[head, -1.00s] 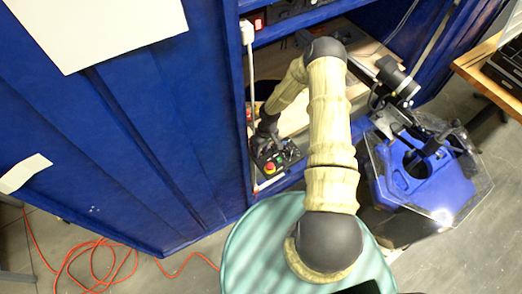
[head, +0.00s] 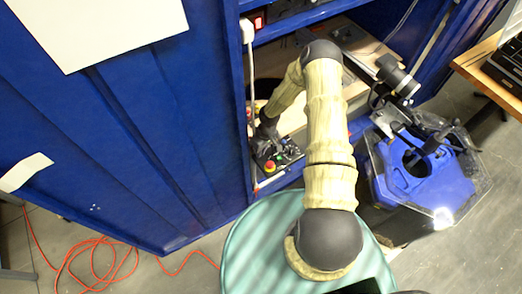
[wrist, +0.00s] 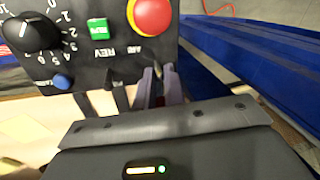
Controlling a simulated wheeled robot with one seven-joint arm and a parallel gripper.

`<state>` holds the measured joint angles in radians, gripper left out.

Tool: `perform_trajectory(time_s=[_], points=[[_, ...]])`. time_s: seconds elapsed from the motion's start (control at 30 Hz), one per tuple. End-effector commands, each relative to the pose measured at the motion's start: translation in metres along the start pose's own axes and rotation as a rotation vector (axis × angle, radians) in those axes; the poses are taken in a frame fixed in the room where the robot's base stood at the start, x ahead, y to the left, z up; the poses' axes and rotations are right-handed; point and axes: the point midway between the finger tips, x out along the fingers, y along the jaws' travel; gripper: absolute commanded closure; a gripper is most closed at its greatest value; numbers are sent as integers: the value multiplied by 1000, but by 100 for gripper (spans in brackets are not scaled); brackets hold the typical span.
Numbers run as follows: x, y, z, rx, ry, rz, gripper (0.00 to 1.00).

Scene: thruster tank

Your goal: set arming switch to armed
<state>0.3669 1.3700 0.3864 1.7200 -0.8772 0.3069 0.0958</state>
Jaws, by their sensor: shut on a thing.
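The black control panel (wrist: 100,45) fills the upper left of the wrist view. A small metal toggle lever (wrist: 157,70), beside lettering that seems to read ARM, stands near its lower right edge. My gripper (wrist: 158,80) is shut on this arming switch lever, with a narrow finger on each side of it. The fingers partly hide the lever's base, and I cannot tell which position it is in. In the head view the panel (head: 279,159) sits low at the cabinet opening, and my gripper (head: 268,130) reaches down to it, its fingertips too small to make out.
Close to the lever are a red round button (wrist: 151,14) with a yellow ring, a green REV button (wrist: 98,29), a blue button (wrist: 62,81) and a black dial (wrist: 32,32). The blue cabinet wall (head: 150,110) stands left of my arm. A blue tank (head: 425,180) stands right.

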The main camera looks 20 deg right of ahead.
Motion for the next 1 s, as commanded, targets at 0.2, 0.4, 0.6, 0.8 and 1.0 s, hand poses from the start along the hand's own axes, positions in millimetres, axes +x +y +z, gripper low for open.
perform_trajectory(time_s=[0.2, 0.4, 0.6, 0.8, 1.0], points=[[0, 1, 2, -8, 41, 11, 100], [1, 0, 5, -23, 116, 27, 100], [3, 0, 9, -44, 217, 48, 100], [4, -1, 14, -64, 332, 71, 100], [6, -1, 19, -85, 452, 95, 100]])
